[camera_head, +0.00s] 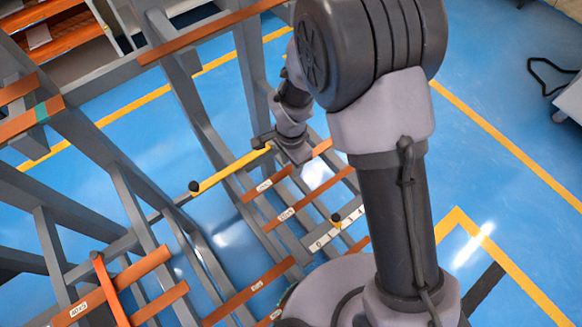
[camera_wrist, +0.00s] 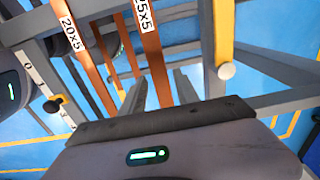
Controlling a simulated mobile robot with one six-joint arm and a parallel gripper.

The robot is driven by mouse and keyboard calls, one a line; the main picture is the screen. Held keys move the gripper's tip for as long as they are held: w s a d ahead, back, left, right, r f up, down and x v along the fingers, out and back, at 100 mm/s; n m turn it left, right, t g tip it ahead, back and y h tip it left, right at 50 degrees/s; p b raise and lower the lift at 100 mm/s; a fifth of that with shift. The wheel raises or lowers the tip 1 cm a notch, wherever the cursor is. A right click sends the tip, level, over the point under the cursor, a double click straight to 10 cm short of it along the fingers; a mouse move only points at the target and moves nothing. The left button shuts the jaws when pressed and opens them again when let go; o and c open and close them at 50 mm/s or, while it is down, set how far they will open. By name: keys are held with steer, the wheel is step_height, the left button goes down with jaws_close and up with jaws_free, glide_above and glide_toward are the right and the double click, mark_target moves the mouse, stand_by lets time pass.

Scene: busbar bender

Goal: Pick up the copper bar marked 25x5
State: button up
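The copper bar marked 25x5 (camera_wrist: 152,50) runs down the wrist view, its label at the top edge. Its lower part lies between the two fingers of my gripper (camera_wrist: 160,88), which are apart with gaps on both sides. I cannot tell how far the fingertips are from the bar in depth. In the head view my gripper (camera_head: 297,156) is small and partly hidden by my arm. It is over the upper of the short labelled bars (camera_head: 262,187), whose label is too small to read there surely.
A copper bar marked 20x5 (camera_wrist: 76,45) lies just left. A yellow bar (camera_wrist: 223,35) with a pale knob stands close on the right. A numbered scale strip (camera_head: 333,231) with a dark knob is nearby. Grey rack beams (camera_head: 190,110) surround the bars.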

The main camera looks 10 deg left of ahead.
jaws_close()
stand_by(1.2)
